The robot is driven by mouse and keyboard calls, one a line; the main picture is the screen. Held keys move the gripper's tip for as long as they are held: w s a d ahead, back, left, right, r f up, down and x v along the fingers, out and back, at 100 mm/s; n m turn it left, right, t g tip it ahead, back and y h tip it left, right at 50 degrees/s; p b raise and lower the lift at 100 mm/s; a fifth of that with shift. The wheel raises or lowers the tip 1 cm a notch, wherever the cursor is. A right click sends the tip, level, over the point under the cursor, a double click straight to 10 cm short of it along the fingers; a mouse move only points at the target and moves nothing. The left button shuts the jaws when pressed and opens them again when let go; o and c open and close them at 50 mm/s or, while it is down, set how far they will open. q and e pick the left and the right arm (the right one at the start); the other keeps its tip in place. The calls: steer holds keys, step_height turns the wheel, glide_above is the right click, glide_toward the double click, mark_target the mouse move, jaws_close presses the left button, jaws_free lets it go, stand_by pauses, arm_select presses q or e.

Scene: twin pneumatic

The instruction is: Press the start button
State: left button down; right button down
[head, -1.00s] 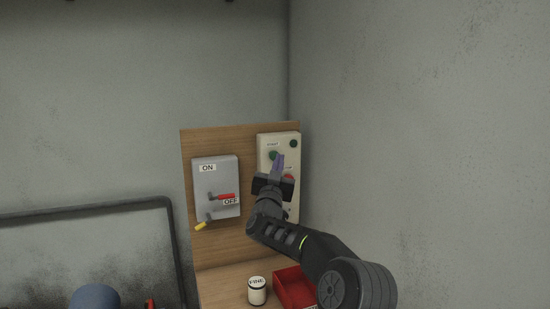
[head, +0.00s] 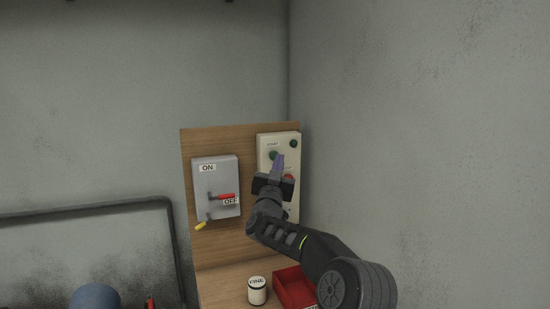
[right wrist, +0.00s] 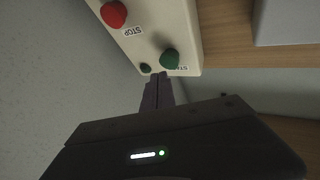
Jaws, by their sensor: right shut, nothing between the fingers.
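The green start button (head: 273,155) is on the upper part of a cream control box (head: 265,140), under a START label. In the right wrist view the start button (right wrist: 169,58) is just beyond my fingertips. A red stop button (head: 289,178) is lower on the box and also shows in the right wrist view (right wrist: 114,14). My right gripper (head: 279,157) is shut and empty. Its fingertips (right wrist: 156,76) are close to the start button, slightly to one side; I cannot tell if they touch it. My left gripper is not in view.
A white jar (head: 257,291) and a red tray (head: 279,292) are below. A wall is close on the right.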

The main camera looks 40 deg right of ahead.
stand_by(0.4)
steer(key=shift+w+d, duration=0.15)
steer(key=shift+w, duration=0.25)
steer(key=shift+w+d+p, duration=0.15)
steer(key=shift+w+p, duration=0.3)
steer(key=shift+w, duration=0.05)
stand_by(0.6)
steer(key=shift+s, duration=0.1)
steer(key=shift+s+a+b, duration=0.3)
steer(key=shift+s+b, duration=0.5)
steer(key=shift+b, duration=0.35)
